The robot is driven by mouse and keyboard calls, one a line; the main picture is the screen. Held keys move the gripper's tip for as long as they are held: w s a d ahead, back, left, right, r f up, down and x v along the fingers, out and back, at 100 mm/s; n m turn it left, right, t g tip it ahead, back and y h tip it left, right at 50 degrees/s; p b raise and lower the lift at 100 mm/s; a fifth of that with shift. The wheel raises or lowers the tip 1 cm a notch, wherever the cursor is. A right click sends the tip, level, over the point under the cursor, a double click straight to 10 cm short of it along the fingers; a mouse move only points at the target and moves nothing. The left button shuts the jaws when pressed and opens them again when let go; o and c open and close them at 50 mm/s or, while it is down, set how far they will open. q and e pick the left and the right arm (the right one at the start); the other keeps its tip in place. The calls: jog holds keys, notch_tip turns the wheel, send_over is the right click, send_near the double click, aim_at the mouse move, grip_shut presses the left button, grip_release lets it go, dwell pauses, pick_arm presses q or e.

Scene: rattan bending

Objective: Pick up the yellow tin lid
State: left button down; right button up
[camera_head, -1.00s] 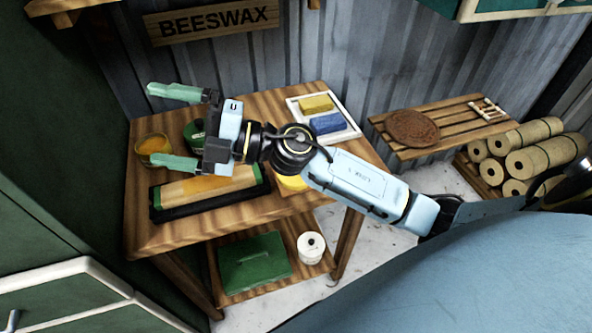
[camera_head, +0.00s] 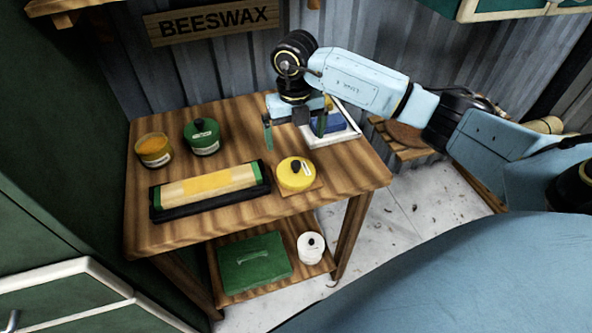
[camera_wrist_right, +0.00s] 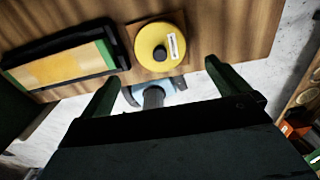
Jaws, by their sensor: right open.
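The yellow tin lid (camera_head: 292,181) is round with a dark knob and a white label. It lies on a small square wooden board (camera_head: 312,190) near the right front of the table. It also shows in the right wrist view (camera_wrist_right: 150,36), with its dark knob facing up. My right gripper (camera_head: 294,138) is open and empty, pointing down above the table behind the lid. In the right wrist view its two green fingers (camera_wrist_right: 162,72) are spread wide, and the lid appears between and beyond them, not touched. My left gripper is not in view.
On the table (camera_head: 345,185) are an orange-filled jar (camera_head: 154,150), a green tin (camera_head: 202,138), a black tray with a yellow-topped block (camera_head: 210,187), and a white tray (camera_head: 345,135) with a blue block behind my gripper. The lower shelf holds a green box (camera_head: 254,262) and a white roll (camera_head: 311,248).

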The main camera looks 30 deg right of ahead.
aim_at(296, 163)
notch_tip(296, 163, down, 5)
jog(key=shift+f, duration=0.1)
jog(key=shift+s+a+f, duration=0.1)
jog(key=shift+s+f, duration=0.05)
jog(key=shift+f, duration=1.2)
jog(key=shift+s+f, duration=0.15)
jog(key=shift+f, duration=1.2)
jog(key=shift+c, duration=0.4)
jog(key=c, duration=0.6)
jog(key=shift+r, duration=0.1)
